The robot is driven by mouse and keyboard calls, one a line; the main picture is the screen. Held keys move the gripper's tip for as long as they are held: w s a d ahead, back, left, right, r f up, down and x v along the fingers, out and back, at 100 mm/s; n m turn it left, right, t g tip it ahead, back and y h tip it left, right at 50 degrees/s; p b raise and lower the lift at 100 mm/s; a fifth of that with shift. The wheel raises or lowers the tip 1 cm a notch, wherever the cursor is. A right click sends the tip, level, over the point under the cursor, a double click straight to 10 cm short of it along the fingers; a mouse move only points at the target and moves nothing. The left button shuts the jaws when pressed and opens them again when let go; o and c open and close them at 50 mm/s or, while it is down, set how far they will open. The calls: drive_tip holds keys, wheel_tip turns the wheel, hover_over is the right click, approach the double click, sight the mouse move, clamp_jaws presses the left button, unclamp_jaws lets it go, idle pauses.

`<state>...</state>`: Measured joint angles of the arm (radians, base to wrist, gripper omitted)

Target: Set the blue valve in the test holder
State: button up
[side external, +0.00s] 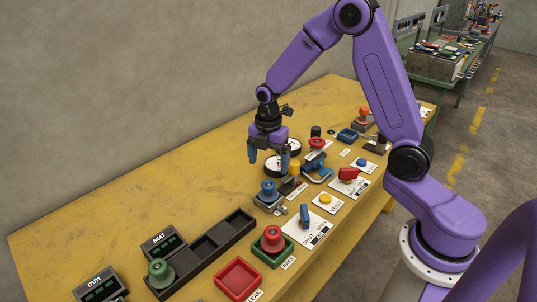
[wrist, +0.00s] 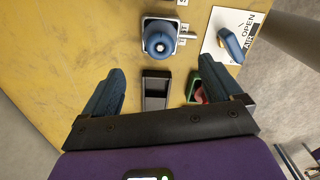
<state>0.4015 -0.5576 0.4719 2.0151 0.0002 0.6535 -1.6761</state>
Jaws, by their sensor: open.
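The blue valve (side external: 268,187), a flanged spool, stands upright on a grey metal holder (side external: 268,206) with a small clamp at its side. Both show from above in the wrist view, where the blue valve (wrist: 159,40) sits over the middle of the holder plate (wrist: 181,29). I cannot tell whether its lower flange is fully seated. My gripper (side external: 268,161) is open and empty, fingers down, above the table near the valve and apart from it. In the wrist view the fingertips (wrist: 165,76) are spread wide, with the valve beyond them.
A black compartment tray (side external: 205,250) holds a green spool (side external: 160,273). A red spool (side external: 272,239) stands in a green tray (side external: 272,256), beside an empty red tray (side external: 238,278). A blue lever (side external: 305,215), gauges and buttons crowd the right. The table's back left is clear.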

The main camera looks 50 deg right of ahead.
drive_tip(key=s+a+r+m, duration=0.2)
drive_tip(key=s+a+r, duration=0.15)
drive_tip(key=s, duration=0.25)
drive_tip(key=s+a+r+m, duration=0.2)
drive_tip(key=s+a+r, duration=0.15)
drive_tip(key=s, duration=0.35)
drive_tip(key=s+d+r+m, duration=0.1)
drive_tip(key=s+m, duration=0.1)
drive_tip(key=s, duration=0.6)
drive_tip(key=s+r+m, duration=0.2)
drive_tip(key=s, duration=0.6)
drive_tip(key=shift+s+d, duration=0.35)
drive_tip(key=shift+d, duration=0.05)
